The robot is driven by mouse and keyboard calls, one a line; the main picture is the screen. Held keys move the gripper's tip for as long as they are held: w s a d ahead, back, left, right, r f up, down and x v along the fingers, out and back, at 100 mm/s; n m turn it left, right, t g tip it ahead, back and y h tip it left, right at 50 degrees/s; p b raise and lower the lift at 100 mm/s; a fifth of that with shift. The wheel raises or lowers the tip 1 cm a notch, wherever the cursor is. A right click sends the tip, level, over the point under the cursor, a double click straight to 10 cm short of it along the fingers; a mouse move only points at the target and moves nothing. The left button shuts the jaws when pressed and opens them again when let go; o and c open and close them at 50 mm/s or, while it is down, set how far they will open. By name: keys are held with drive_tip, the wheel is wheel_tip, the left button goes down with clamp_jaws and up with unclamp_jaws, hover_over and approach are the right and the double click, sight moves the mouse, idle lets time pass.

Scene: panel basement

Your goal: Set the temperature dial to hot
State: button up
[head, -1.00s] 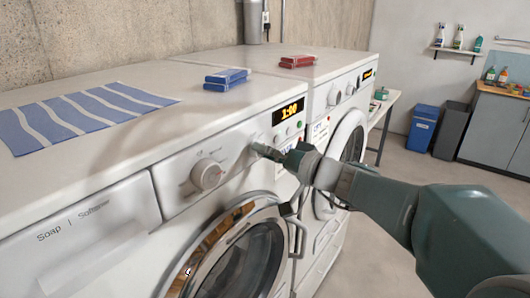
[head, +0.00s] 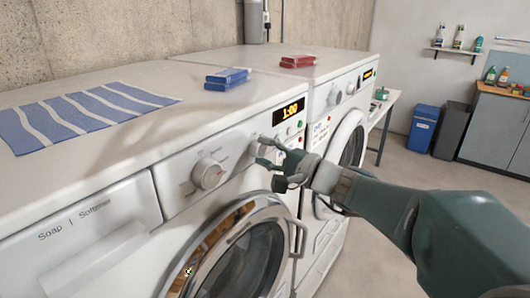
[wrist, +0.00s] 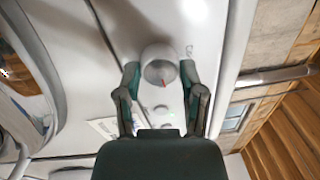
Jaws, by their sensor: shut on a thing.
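A round white dial (wrist: 158,66) with a red pointer mark sits between my gripper's two fingers in the wrist view. My gripper (wrist: 160,78) is shut on this dial, one finger on each side. In the head view, my gripper (head: 264,151) is at the front panel of the near washing machine (head: 120,165), just left of and below the lit 1:00 display (head: 289,112). There the held dial is mostly hidden by the fingers. A larger white knob (head: 208,173) stands free to its left. The dial's labels are too small to read.
The round glass door (head: 235,260) is below the panel. Open floor (head: 420,215) lies to the right.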

drive_tip(key=shift+f+m, duration=0.2)
drive_tip(key=shift+m, duration=1.2)
drive_tip(key=shift+f, duration=0.15)
drive_tip(key=o, duration=1.2)
drive_tip(key=shift+w+d, duration=0.1)
drive_tip(key=shift+c, duration=0.2)
drive_tip(key=shift+r, duration=0.2)
drive_tip(key=shift+s+d, duration=0.2)
drive_tip(key=shift+d, duration=0.05)
drive_tip(key=v, duration=1.1)
drive_tip(key=shift+s, duration=0.15)
